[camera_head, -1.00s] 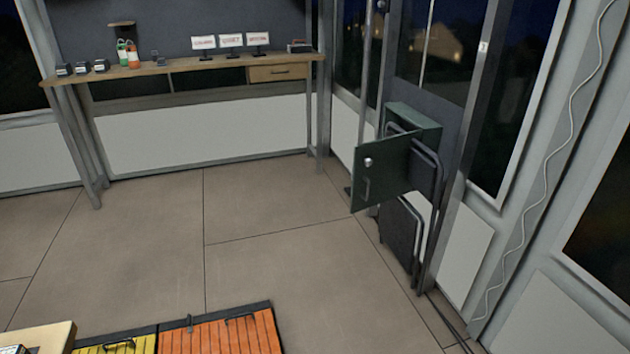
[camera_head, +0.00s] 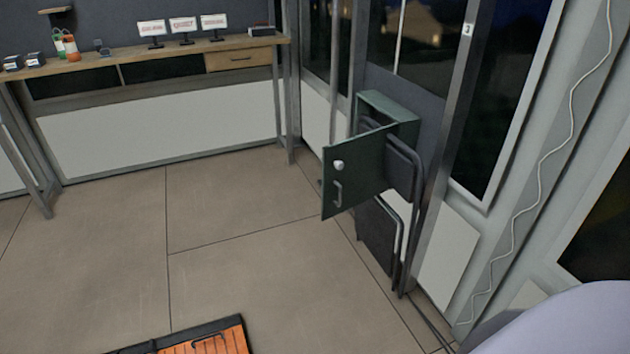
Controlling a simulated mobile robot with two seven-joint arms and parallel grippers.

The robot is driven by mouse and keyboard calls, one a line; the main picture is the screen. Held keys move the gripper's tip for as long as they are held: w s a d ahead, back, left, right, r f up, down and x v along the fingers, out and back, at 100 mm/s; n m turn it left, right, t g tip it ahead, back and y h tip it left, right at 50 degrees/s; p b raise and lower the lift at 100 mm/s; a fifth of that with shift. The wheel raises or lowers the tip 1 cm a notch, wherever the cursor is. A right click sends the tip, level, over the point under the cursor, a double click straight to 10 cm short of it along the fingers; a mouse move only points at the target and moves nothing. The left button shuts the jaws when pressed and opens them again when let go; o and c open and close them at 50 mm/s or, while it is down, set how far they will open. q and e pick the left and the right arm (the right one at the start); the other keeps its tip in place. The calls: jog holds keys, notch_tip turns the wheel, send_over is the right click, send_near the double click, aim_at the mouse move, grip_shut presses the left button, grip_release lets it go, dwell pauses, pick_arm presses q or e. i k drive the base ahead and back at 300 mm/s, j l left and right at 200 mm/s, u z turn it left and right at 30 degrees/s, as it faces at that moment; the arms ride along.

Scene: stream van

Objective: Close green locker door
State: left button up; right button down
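The green locker (camera_head: 390,106) is a dark green box mounted at the right wall, above the floor. Its door (camera_head: 356,172) stands open, swung out toward the left. The door has a round light knob or lock and a bar handle on its face. A folded dark chair partly covers the locker's front and side, so its inside is mostly hidden. Neither gripper is in view. A pale rounded shape at the lower right corner appears to be part of my own arm.
The folded chair (camera_head: 379,236) leans against the wall below and beside the locker. A wooden workbench (camera_head: 150,60) with small signs and bottles runs along the back. An orange slatted panel (camera_head: 205,342) lies on the floor at the bottom. The middle floor is clear.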

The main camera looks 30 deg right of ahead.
aim_at(361, 179)
jog(key=i+l, duration=0.25)
jog(key=l, duration=0.15)
jog(key=i+l+u, duration=0.1)
jog(key=i+l, duration=0.15)
jog(key=l, duration=0.15)
jog(key=i+l+u, duration=0.1)
jog(key=i+l, duration=0.15)
jog(key=l, duration=0.15)
